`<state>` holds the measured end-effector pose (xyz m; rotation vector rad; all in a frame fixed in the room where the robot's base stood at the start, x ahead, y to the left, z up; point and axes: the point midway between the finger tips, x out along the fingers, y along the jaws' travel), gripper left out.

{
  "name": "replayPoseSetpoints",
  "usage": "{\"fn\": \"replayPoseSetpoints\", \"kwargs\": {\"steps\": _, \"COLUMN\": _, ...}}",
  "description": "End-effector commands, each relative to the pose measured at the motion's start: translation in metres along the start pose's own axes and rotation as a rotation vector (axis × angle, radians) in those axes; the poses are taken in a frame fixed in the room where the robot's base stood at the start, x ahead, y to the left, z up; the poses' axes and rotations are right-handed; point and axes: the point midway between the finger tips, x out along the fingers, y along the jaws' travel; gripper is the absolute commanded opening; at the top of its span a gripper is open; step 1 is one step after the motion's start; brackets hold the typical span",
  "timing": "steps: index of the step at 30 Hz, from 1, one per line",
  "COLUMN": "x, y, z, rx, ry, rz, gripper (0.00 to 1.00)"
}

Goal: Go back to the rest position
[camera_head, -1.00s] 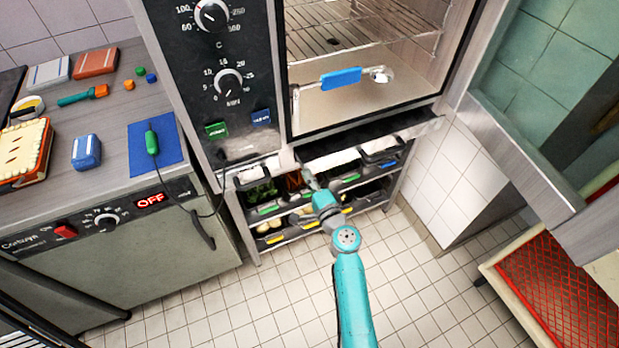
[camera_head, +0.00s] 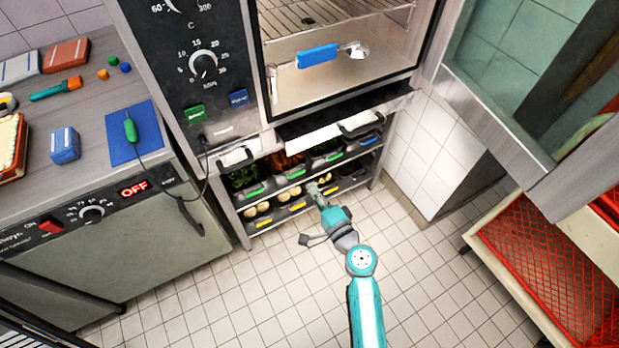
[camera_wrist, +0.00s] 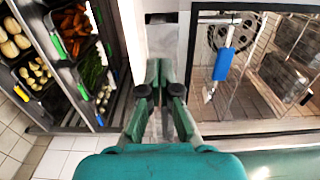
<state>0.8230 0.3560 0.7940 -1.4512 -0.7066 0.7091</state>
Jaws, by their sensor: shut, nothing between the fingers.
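My teal arm reaches up from the bottom of the head view. My gripper (camera_head: 314,190) is in front of the bin rack below the oven, over the tiled floor. In the wrist view my gripper (camera_wrist: 159,100) has its two dark green fingers together, with nothing held between them. The fingers appear apart from the rack and the oven front. The rest position itself is not marked in any view.
The oven (camera_head: 203,60) has a blue-handled glass door (camera_head: 318,56). Below it stands a rack of vegetable bins (camera_head: 262,207). A counter (camera_head: 93,113) is at left. A cart with red mesh trays (camera_head: 549,262) is at right. Floor tiles (camera_head: 270,295) are clear around my arm.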

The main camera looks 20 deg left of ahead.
Motion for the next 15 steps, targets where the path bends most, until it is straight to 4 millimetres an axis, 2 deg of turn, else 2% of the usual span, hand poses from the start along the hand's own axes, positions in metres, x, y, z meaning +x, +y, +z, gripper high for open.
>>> {"fn": "replayPoseSetpoints", "kwargs": {"steps": 11, "x": -0.008, "y": 0.003, "z": -0.001, "rx": -0.006, "ry": 0.006, "rz": 0.006, "gripper": 0.0}}
{"fn": "replayPoseSetpoints", "kwargs": {"steps": 14, "x": -0.025, "y": 0.015, "z": -0.003, "rx": -0.035, "ry": 0.035, "rz": 0.032, "gripper": 0.0}}
{"fn": "replayPoseSetpoints", "kwargs": {"steps": 15, "x": -0.037, "y": 0.022, "z": -0.005, "rx": -0.054, "ry": 0.053, "rz": 0.051, "gripper": 0.0}}
